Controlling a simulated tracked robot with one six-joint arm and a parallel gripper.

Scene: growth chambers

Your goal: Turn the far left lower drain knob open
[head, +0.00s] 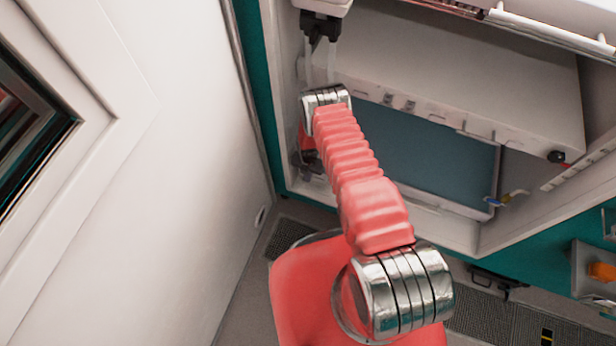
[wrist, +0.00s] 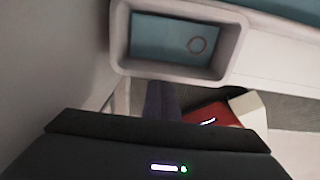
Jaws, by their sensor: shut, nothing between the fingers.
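My gripper shows in the wrist view as two dark fingers (wrist: 161,88), shut together with nothing between them. Their tips are near the lower edge of a pale-framed recess (wrist: 121,40) with a teal panel (wrist: 165,38) and a faint ring (wrist: 197,45) inside. I cannot make out the far left lower drain knob in either view. A small yellow and blue fitting (head: 508,198) is at the chamber's lower right.
A white box-like unit (head: 470,85) fills the upper chamber, with a black knob (head: 557,156) at its right end. A white wall (head: 190,150) stands close on the left. An orange knob (head: 602,271) is at the far right. Dark floor grating (head: 490,318) lies below.

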